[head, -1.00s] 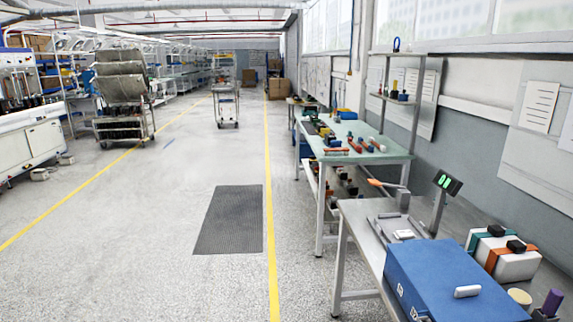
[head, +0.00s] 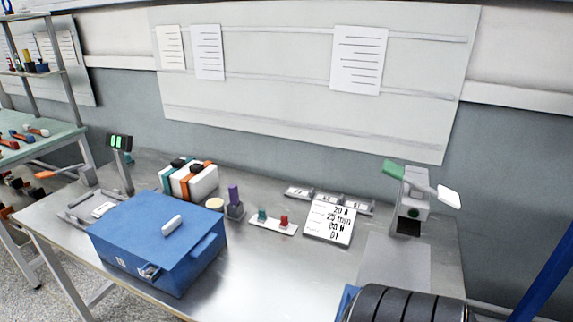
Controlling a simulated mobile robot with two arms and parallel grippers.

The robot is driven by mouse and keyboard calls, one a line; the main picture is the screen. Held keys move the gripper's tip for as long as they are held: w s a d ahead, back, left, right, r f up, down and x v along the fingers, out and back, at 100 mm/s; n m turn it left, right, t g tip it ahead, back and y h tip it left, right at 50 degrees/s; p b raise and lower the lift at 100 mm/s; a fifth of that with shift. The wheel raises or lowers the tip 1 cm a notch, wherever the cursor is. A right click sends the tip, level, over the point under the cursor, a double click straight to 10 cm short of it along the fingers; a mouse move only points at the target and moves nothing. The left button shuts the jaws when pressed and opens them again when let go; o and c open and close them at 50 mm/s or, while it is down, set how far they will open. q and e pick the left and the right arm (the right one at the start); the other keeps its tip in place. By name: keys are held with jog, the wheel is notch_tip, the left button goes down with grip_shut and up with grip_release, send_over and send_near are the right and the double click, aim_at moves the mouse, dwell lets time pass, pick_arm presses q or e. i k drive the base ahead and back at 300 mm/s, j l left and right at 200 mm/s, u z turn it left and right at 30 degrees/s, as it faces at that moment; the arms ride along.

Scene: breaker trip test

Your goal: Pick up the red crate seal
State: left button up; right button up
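A small red piece (head: 284,221), which looks like the red crate seal, stands at the right end of a small white plate (head: 272,226) on the steel table. A small teal piece (head: 262,214) stands at the left end of the same plate. Both are too small to show detail. Neither of my grippers is in view, so I cannot tell their state.
A blue case (head: 150,235) takes up the table's left front. A purple-handled stamp (head: 234,200) stands left of the plate, and a printed card (head: 329,223) lies to its right. A green-handled press (head: 411,210) stands farther right. The front middle of the table is bare.

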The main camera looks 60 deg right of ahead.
aim_at(284, 223)
jog(key=z, duration=1.85)
